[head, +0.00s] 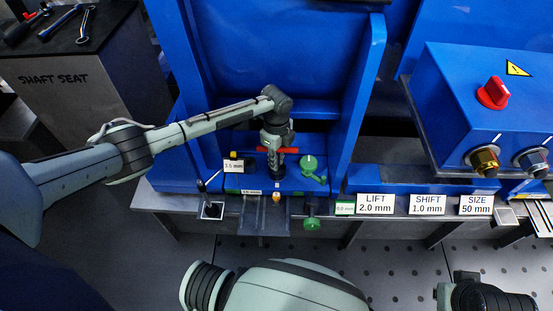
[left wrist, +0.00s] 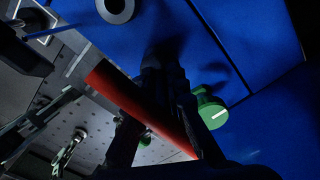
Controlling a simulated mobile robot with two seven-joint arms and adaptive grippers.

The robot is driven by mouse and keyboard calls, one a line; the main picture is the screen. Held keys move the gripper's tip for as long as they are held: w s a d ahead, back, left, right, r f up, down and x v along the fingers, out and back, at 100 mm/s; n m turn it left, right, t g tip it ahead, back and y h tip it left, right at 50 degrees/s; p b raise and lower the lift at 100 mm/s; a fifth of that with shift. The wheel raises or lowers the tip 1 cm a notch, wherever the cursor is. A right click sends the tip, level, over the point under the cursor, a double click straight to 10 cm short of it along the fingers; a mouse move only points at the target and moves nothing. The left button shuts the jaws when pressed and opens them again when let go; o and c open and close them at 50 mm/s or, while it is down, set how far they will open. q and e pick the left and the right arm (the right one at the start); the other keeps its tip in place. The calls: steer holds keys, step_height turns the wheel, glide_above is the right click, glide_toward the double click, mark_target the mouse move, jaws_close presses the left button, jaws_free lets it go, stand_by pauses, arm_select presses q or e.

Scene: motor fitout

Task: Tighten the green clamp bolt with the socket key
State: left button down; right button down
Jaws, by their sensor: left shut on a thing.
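My left gripper (head: 278,152) points down over the blue machine bed and is shut on the red T-handle of the socket key (head: 291,150). In the left wrist view the red bar (left wrist: 140,110) runs slantwise between the dark fingers (left wrist: 165,105). The key's lower end and whatever lies under it are hidden by the gripper. A round green part with a white line (head: 309,162) sits just right of the gripper; it also shows in the left wrist view (left wrist: 210,110), apart from the red bar. I cannot tell whether it is the clamp bolt.
Another green knob (head: 312,223) hangs at the bench front. Blue uprights (head: 360,95) stand either side of the work spot. A 3.5 mm label (head: 233,166) is left of the gripper. A control box (head: 460,110) with a red knob stands right. Tools lie on the shaft seat bench (head: 110,30).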

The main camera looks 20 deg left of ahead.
arm_select(q)
steer(key=shift+m, duration=0.5)
steer(key=shift+r+n+p, duration=0.15)
steer(key=shift+n+p, duration=0.15)
steer(key=shift+p, duration=0.1)
steer(key=shift+r+p, duration=1.15)
steer(key=shift+r, duration=2.55)
